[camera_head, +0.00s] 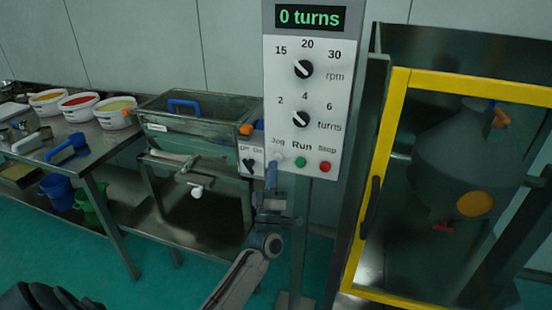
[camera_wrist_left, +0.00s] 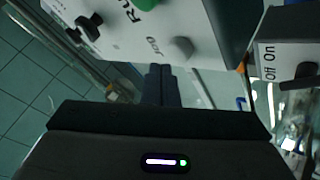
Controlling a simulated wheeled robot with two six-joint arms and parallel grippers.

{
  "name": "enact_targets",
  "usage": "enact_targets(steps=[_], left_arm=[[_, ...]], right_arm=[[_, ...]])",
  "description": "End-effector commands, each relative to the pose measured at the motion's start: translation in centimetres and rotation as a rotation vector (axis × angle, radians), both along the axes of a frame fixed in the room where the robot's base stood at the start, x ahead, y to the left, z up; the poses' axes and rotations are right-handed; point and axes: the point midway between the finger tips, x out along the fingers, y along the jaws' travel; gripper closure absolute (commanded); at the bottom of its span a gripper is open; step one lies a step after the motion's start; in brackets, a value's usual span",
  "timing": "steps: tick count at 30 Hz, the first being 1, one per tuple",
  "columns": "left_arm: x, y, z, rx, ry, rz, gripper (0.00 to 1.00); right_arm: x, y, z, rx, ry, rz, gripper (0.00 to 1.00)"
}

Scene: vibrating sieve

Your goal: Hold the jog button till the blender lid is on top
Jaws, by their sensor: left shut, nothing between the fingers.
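The control panel (camera_head: 308,110) stands in the middle, its display (camera_head: 310,17) reading "0 turns". The jog button (camera_head: 279,158) is a pale grey knob at its lower left; it also shows in the left wrist view (camera_wrist_left: 182,48). My left gripper (camera_head: 272,168) is shut and empty, its tips just below the jog button; contact cannot be told. The grey blender vessel (camera_head: 460,150) is behind the yellow-framed guard (camera_head: 384,165). It has a yellow disc (camera_head: 475,204) low on its side, an orange part near the top and a red one underneath; which is the lid is unclear. My right gripper is not seen.
The green run button (camera_head: 300,162) and red stop button (camera_head: 324,167) sit close right of the jog button. An off/on switch box (camera_head: 250,161) is close left. A sieve machine (camera_head: 190,125) and a steel table with bowls (camera_head: 80,103) stand further left.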

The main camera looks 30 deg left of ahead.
Motion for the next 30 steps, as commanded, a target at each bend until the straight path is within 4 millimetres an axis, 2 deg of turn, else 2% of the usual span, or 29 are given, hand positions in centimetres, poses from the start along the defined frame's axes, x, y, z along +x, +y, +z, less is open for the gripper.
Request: enact_targets(steps=[11,24,30], left_arm=[[-0.4,-0.1,0.0,0.000,0.001,0.000,1.00],[-4.5,-1.1,0.1,-0.001,0.000,0.000,1.00],[-5.0,-1.2,0.0,0.000,0.000,0.000,1.00]], right_arm=[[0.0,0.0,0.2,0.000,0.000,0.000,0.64],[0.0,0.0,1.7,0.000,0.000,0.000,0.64],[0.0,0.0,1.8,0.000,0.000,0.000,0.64]])
